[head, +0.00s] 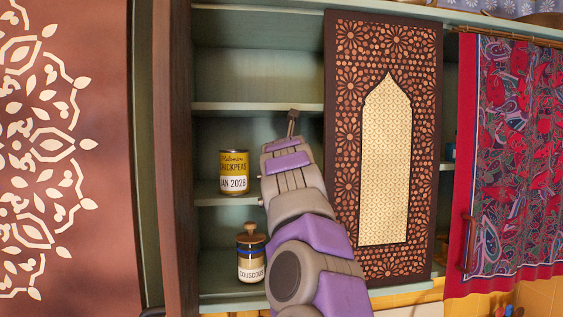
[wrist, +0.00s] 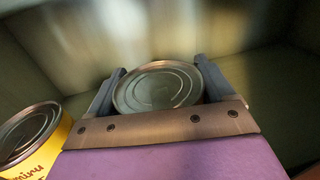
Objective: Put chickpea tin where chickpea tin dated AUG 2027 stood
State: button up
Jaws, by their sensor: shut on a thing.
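A yellow chickpea tin (head: 234,173) with a white label reading JAN 2028 stands upright on the middle shelf of the cupboard. A yellow tin (wrist: 32,140) also shows at the left edge of the wrist view, beside my gripper. My gripper (wrist: 158,88) is shut on another tin (wrist: 157,87), whose round metal lid shows between the two fingers. Its label and date are hidden. In the head view my gripper (head: 291,124) is inside the cupboard, right of the JAN 2028 tin, and my arm hides the held tin. I cannot tell whether it touches the shelf.
A jar labelled couscous (head: 250,254) stands on the shelf below. A patterned door panel (head: 384,250) closes off the cupboard to the right of my arm. The upper shelf (head: 240,106) looks bare. A red patterned curtain (head: 520,150) hangs at the far right.

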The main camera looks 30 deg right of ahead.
jog(key=shift+w+d+f, duration=0.1)
jog(key=shift+d+f, duration=0.3)
jog(key=shift+f, duration=0.25)
jog(key=a, duration=0.3)
jog(key=shift+w+a+r, duration=0.1)
jog(key=shift+a+r, duration=0.1)
jog(key=shift+r, duration=0.05)
jog(key=o, duration=1)
jog(key=shift+a, duration=0.35)
jog(key=shift+o, duration=0.8)
jog(key=shift+a, duration=0.15)
jog(key=shift+o, duration=0.6)
jog(key=d, duration=0.3)
jog(key=shift+d+f, duration=0.1)
jog(key=shift+d, duration=0.2)
jog(key=shift+s+a+f+b, duration=0.1)
jog(key=shift+s+a+b, duration=0.05)
jog(key=shift+s+b, duration=0.15)
jog(key=s+a, duration=0.1)
jog(key=a, duration=0.1)
jog(key=s+a+b, duration=0.1)
jog(key=s+a, duration=0.1)
jog(key=s+a+b, duration=0.1)
jog(key=a, duration=0.1)
jog(key=shift+s+r, duration=0.25)
jog(key=shift+s, duration=0.1)
jog(key=shift+b+v, duration=1)
jog(key=shift+v, duration=1.85)
